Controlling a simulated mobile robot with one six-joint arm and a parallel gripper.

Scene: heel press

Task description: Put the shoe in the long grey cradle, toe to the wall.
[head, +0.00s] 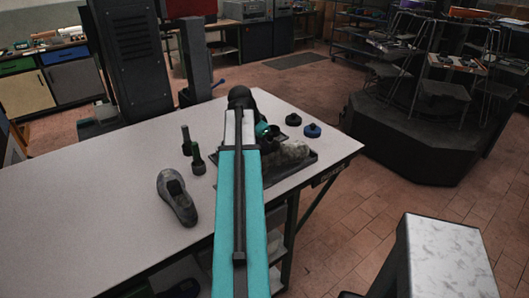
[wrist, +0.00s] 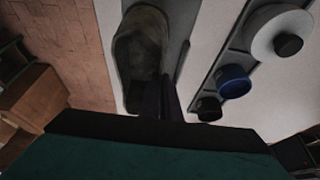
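A dark grey shoe (head: 177,197) lies on the pale table, left of my arm in the head view. A mottled grey-green, shoe-like thing (head: 288,155) is on or over a dark flat tray (head: 309,164) right of my arm. In the wrist view a grey-green shoe-like shape (wrist: 140,55) with a dark opening is close to my gripper's dark fingers (wrist: 163,100). My gripper (head: 272,143) is mostly hidden behind my arm in the head view. I cannot tell whether it grips this shape. I cannot make out the long grey cradle with certainty.
Two dark green bottle-like things (head: 198,159) stand left of my arm. A black knob (head: 293,119) and a blue knob (head: 312,130) sit near the table's right corner. A dark machine column (head: 133,55) stands behind. The table's left part (head: 80,190) is clear.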

